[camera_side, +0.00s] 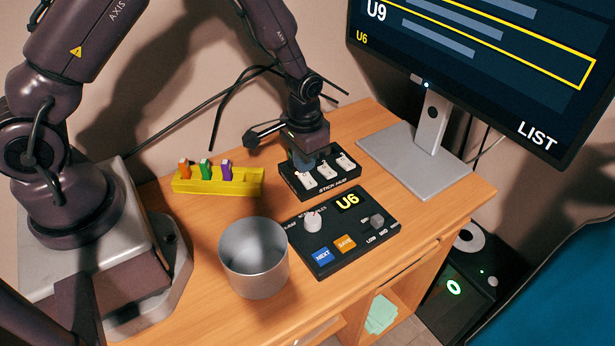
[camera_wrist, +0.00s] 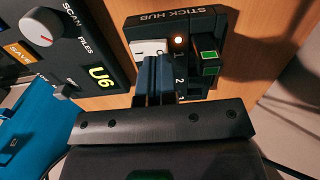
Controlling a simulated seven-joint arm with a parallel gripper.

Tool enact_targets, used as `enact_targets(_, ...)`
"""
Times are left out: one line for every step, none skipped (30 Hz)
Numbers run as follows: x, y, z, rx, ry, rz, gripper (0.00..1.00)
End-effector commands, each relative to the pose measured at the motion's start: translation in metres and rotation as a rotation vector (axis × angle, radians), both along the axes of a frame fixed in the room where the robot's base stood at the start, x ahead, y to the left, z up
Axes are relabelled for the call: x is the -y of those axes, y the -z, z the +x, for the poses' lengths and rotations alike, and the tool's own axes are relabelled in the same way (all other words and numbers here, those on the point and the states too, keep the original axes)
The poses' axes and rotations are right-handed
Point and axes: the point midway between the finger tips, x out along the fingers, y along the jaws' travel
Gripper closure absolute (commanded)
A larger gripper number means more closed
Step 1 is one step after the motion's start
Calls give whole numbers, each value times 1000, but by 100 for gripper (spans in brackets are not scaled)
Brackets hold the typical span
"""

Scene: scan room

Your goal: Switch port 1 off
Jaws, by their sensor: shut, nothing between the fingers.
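The black stick hub (camera_side: 343,179) stands at the back of the desk with several white switches on top. In the wrist view its title and the numbers 1 and 2 show on the hub (camera_wrist: 172,30). The white switch of port 1 (camera_wrist: 150,46) lies just beyond my fingertips, and a small light (camera_wrist: 178,40) glows near the 1. A dark block with green patches (camera_wrist: 208,62) sits on the port 1 side. My gripper (camera_side: 300,160) is shut and empty over the hub's left end; its fingers (camera_wrist: 156,66) hide the switches below. Contact cannot be told.
A control panel (camera_side: 325,257) reading U6 lies in front of the hub. A metal cup (camera_side: 254,258) and a yellow rack (camera_side: 218,187) with colored sticks stand left. The monitor's stand (camera_side: 408,163) is right of the hub.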

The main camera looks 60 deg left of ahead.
Motion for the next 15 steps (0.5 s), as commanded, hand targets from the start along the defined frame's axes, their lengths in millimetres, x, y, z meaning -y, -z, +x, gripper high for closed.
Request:
enact_targets(0,1,0,0,0,0,100)
enact_targets(0,1,0,0,0,0,100)
enact_targets(0,2,0,-1,0,0,100)
enact_targets(0,3,0,-1,0,0,100)
enact_targets(0,3,0,-1,0,0,100)
enact_targets(0,4,0,-1,0,0,100)
enact_targets(0,4,0,-1,0,0,100)
enact_targets(0,5,0,-1,0,0,100)
enact_targets(0,5,0,-1,0,0,100)
enact_targets(0,6,0,-1,0,0,100)
enact_targets(0,6,0,-1,0,0,100)
enact_targets(0,7,0,-1,0,0,100)
enact_targets(0,7,0,-1,0,0,100)
enact_targets(0,8,0,-1,0,0,100)
enact_targets(0,8,0,-1,0,0,100)
